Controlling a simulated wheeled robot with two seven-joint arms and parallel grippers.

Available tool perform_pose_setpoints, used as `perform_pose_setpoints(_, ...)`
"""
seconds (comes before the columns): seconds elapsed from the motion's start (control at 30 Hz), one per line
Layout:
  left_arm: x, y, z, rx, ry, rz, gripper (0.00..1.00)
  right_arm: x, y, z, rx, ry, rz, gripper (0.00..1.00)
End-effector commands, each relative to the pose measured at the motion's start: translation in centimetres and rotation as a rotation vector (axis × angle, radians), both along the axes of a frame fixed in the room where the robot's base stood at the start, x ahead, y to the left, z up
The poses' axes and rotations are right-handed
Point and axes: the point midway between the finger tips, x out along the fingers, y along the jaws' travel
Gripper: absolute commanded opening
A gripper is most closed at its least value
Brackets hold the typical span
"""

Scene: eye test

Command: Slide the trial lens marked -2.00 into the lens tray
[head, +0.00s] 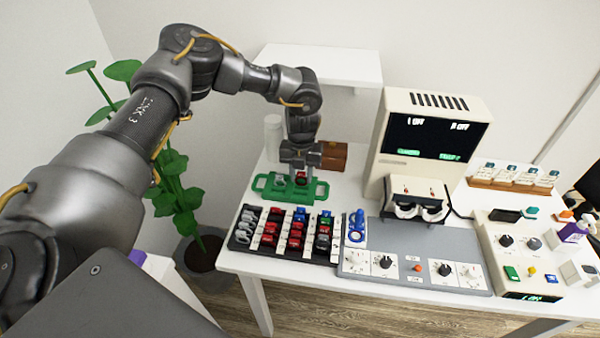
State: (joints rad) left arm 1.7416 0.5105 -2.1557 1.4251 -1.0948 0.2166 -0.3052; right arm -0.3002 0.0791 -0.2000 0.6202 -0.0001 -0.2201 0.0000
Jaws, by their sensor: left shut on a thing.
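A green tray with a loop handle at each end (262,183) lies at the back left of the white table; it looks like the lens tray. My left gripper (301,171) points down over it and is shut on a small lens with red on it (302,180). The lens is at the tray; I cannot tell whether it is seated in a slot or just above. Its marking is too small to read. Another small dark piece (280,181) shows in the tray, left of the gripper. My right gripper is not in view.
A dark rack (241,237) with rows of grey, black, red, green and blue lenses stands in front of the tray. A brown wooden box (333,156) and a white cylinder (273,135) are behind. A grey control panel (450,250) and a screen unit (395,160) fill the right.

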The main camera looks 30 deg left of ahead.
Motion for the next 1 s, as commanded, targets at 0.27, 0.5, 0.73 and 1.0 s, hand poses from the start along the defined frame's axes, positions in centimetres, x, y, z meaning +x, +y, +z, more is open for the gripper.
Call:
perform_pose_setpoints(0.27, 0.0, 0.0, -0.9, -0.001, 0.001, 0.000, 0.09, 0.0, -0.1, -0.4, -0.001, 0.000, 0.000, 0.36)
perform_pose_setpoints(0.5, 0.0, 0.0, -1.7, -0.001, 0.001, -0.001, 0.09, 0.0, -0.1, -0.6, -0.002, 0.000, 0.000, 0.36)
perform_pose_setpoints(0.73, 0.0, 0.0, -2.2, 0.000, 0.000, 0.000, 0.09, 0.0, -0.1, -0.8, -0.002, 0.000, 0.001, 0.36)
perform_pose_setpoints(1.0, 0.0, 0.0, -2.2, 0.000, 0.000, 0.000, 0.34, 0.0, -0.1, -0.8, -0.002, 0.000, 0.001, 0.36)
